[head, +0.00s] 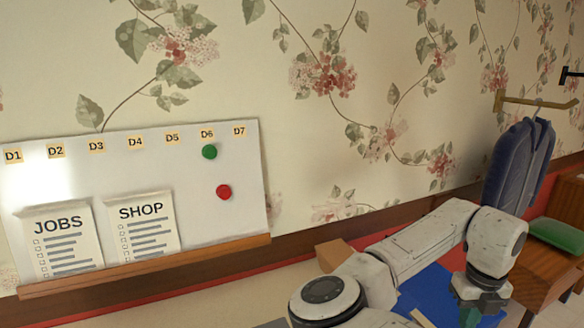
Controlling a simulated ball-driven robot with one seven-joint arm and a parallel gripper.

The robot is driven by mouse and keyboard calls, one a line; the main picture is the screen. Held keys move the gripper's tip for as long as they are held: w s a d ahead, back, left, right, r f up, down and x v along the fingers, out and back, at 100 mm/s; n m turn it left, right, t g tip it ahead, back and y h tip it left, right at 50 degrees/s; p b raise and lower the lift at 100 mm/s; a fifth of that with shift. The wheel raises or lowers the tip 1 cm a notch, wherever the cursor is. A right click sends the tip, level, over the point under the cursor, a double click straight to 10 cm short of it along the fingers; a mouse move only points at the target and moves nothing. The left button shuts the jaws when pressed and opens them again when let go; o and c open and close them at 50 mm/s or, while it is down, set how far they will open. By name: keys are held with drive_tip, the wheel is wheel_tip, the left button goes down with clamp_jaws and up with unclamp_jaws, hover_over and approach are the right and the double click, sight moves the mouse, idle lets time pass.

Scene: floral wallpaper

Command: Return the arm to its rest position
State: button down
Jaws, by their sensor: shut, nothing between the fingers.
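My arm (425,240) reaches from the bottom middle toward the right, bent at the elbow with its wrist pointing down. My gripper (482,304) hangs at the lower right, close to the bottom edge of the picture. It is shut and empty. Its fingertips are small and partly cut off by the frame, and what lies under them is mostly hidden.
A whiteboard (190,212) with two notes and two round magnets, green (209,152) and red (223,192), is on the left wall. A blue garment (517,165) hangs from a hook (535,102) at right. A wooden bench with a green cushion (556,236) stands below.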

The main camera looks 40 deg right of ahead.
drive_tip(key=s+d+r+n+h, duration=0.2)
drive_tip(key=d+n+h, duration=0.3)
drive_tip(key=n, duration=0.4)
drive_tip(key=w+a+f+n+t, duration=0.1)
drive_tip(key=w+a+f+n, duration=0.25)
drive_tip(key=a+n, duration=0.45)
drive_tip(key=w+a+f+n+t, duration=0.1)
drive_tip(key=w+a+f+n, duration=0.3)
drive_tip(key=n, duration=0.8)
drive_tip(key=s+a+f+n+y, duration=0.1)
drive_tip(key=s+a+f+n, duration=0.2)
drive_tip(key=a, duration=0.4)
drive_tip(key=s+a+f+n+y, duration=0.2)
drive_tip(key=s+a+f+n, duration=0.2)
drive_tip(key=a+n, duration=0.3)
drive_tip(key=s+a+f+n+g+y, duration=0.1)
drive_tip(key=s+a+f+n, duration=0.3)
drive_tip(key=a, duration=0.4)
drive_tip(key=shift+f+n+y, duration=0.5)
drive_tip(key=shift+f+y, duration=0.1)
drive_tip(key=shift+f, duration=0.3)
